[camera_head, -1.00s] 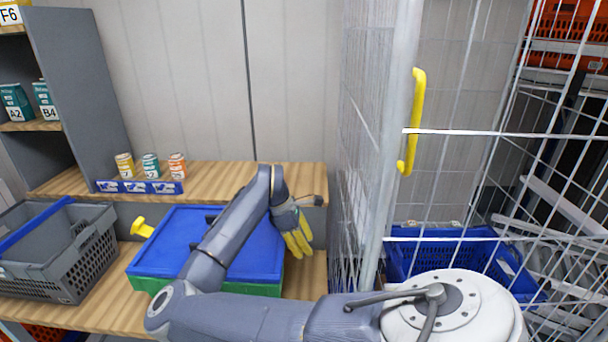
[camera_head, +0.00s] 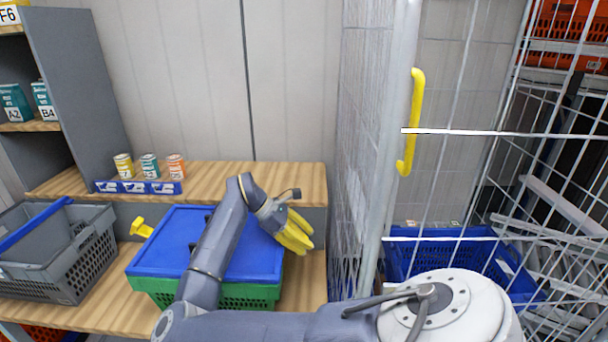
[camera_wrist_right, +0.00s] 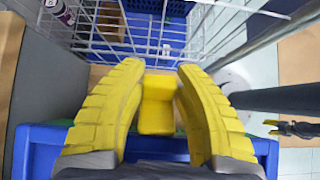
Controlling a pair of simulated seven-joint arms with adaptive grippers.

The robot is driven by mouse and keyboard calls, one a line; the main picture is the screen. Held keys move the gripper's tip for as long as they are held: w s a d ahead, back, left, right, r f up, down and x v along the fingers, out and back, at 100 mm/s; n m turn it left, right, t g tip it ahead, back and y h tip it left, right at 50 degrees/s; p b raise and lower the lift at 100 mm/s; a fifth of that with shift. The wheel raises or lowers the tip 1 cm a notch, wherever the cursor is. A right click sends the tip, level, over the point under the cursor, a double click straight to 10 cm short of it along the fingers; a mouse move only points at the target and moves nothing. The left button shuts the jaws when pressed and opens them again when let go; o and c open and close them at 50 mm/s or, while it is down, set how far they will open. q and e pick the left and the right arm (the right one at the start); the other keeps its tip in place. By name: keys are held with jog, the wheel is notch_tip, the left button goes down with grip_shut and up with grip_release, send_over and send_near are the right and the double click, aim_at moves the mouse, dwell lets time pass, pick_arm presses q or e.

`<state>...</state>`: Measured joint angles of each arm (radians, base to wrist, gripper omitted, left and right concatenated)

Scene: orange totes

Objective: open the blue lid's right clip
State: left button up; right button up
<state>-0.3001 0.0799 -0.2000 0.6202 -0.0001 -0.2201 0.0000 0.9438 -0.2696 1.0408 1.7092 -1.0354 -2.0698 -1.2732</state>
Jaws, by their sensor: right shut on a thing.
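The blue lid (camera_head: 200,255) lies on a green crate (camera_head: 245,296) on the wooden bench. Its edge also shows in the right wrist view (camera_wrist_right: 40,145). The right clip (camera_wrist_right: 157,105) is a yellow block between my right fingers in the wrist view. The gripper hides it in the head view. My right gripper (camera_head: 304,242) has yellow fingers and reaches over the lid's right edge. In the wrist view the right gripper (camera_wrist_right: 160,68) is shut on the clip, one finger at each side. The left clip (camera_head: 142,228) sticks outward. My left gripper does not show.
A wire mesh cage with a yellow handle (camera_head: 413,120) stands to the right of the bench. A blue crate (camera_head: 455,250) is behind its mesh. A grey basket (camera_head: 80,265) is at the left. Several small cans stand on the back ledge.

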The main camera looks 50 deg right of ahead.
jog(key=shift+r+g+h, duration=0.45)
jog(key=shift+g+h, duration=0.35)
jog(key=shift+g, duration=0.2)
jog(key=shift+r, duration=0.1)
jog(key=o, duration=1.2)
jog(key=shift+w+a, duration=0.1)
jog(key=v, duration=1.2)
